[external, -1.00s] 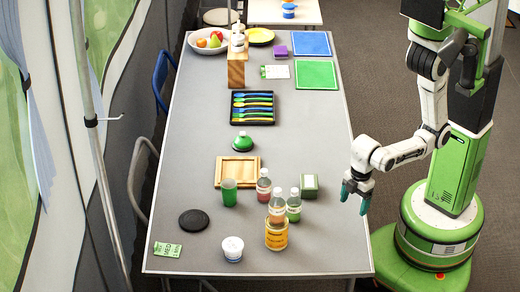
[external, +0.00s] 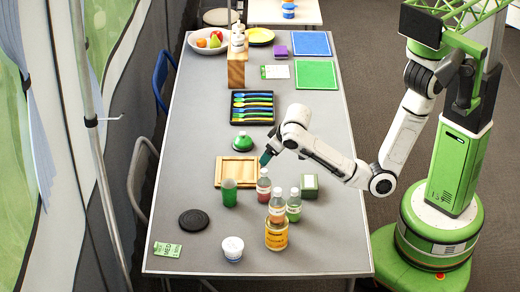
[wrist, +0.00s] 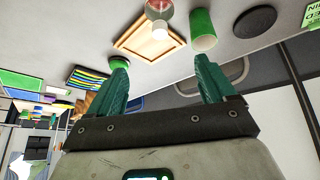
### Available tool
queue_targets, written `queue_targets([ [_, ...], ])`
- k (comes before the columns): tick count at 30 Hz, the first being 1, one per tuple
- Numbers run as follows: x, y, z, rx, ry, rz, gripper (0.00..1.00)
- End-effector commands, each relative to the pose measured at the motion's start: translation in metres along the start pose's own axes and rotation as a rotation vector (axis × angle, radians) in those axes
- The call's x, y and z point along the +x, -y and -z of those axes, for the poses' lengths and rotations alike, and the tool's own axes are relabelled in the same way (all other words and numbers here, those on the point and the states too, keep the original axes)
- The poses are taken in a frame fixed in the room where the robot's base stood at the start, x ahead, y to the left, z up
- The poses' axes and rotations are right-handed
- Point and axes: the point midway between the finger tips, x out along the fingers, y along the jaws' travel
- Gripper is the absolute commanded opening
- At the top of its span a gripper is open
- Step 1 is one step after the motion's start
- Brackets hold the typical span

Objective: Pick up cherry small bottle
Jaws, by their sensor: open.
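Two small clear bottles with white caps and reddish contents stand near the front of the table. One is the back-left bottle (external: 263,187), and the other is a front bottle (external: 277,207) by the yellow jar; I cannot read which is cherry. My gripper (external: 266,157) is just above and behind the back-left bottle, touching nothing that I can see. In the wrist view my gripper (wrist: 163,75) is open and empty, with its green fingers wide apart. A reddish bottle (wrist: 157,10) with a white cap shows beyond the fingers, cut off by the top edge.
A wooden tray (external: 221,174) lies behind. A black disc (external: 194,219) and white tub (external: 232,248) are in front.

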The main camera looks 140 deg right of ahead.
Motion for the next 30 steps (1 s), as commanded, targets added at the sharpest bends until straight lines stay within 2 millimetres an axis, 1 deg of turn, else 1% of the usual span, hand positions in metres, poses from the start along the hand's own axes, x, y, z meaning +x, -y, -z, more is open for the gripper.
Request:
queue_targets([
  [1, 0.007, -0.004, 0.011, 0.107, 0.013, -0.013, 0.83],
  [3, 0.012, -0.013, 0.023, 0.246, 0.038, -0.040, 0.83],
  [6, 0.020, -0.023, 0.033, 0.433, 0.089, -0.073, 0.83],
  [10, 0.030, -0.030, 0.036, 0.653, 0.181, -0.113, 0.83],
  [15, 0.039, -0.026, 0.030, 0.880, 0.327, -0.155, 0.83],
  [18, 0.041, -0.019, 0.025, 0.968, 0.403, -0.174, 0.83],
  [21, 0.040, -0.013, 0.022, 1.018, 0.456, -0.187, 0.83],
  [25, 0.041, -0.009, 0.019, 1.045, 0.490, -0.196, 0.83],
  [28, 0.049, -0.008, 0.014, 1.048, 0.495, -0.199, 0.83],
  [30, 0.059, -0.007, 0.008, 1.047, 0.494, -0.200, 0.83],
])
